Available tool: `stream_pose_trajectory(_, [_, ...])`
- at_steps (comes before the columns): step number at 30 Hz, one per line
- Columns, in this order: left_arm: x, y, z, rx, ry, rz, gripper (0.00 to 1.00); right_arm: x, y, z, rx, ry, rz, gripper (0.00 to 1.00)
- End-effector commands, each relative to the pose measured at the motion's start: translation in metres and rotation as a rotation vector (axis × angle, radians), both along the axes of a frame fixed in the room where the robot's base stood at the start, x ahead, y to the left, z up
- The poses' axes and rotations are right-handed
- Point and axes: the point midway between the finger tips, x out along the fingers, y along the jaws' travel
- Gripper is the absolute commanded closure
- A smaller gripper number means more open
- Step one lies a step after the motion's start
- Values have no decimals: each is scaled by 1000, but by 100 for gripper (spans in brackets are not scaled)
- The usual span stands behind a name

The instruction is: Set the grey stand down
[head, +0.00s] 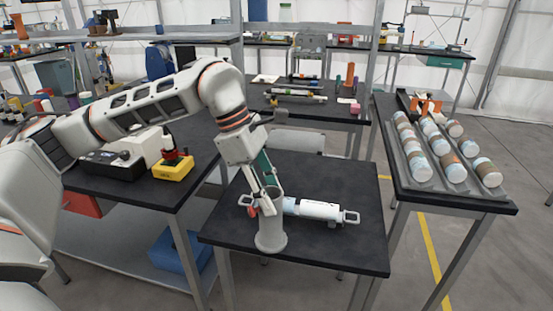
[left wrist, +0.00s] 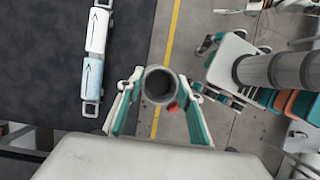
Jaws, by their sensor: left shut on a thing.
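The grey stand (head: 271,232) is an upright hollow cylinder with a wider round foot. My left gripper (head: 262,200) is shut on its upper part, coming from above. In the left wrist view I look into the open top of the stand (left wrist: 159,84), between the two fingers of the left gripper (left wrist: 160,100). In the head view the foot is over the front part of the dark table (head: 345,240); I cannot tell whether it touches the top.
A white and pale blue cylinder with end handles (head: 315,209) lies on the table just behind and right of the stand. A rack of jars (head: 416,178) stands on the right table. A yellow device (head: 173,168) is on the left table.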

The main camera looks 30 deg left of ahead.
Motion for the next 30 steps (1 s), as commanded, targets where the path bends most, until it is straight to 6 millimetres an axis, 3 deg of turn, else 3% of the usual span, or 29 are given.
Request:
stream_pose_trajectory(15, [-44,-9,-143,-7,7,-1032,100,-7,0,-4,-1,13,0,60])
stream_pose_trajectory(21, [-57,-11,-183,-8,5,-1333,100,-7,0,-4,-2,13,0,60])
stream_pose_trajectory(30, [-70,-13,-226,-9,3,-1649,100,-6,0,-4,-1,12,0,60])
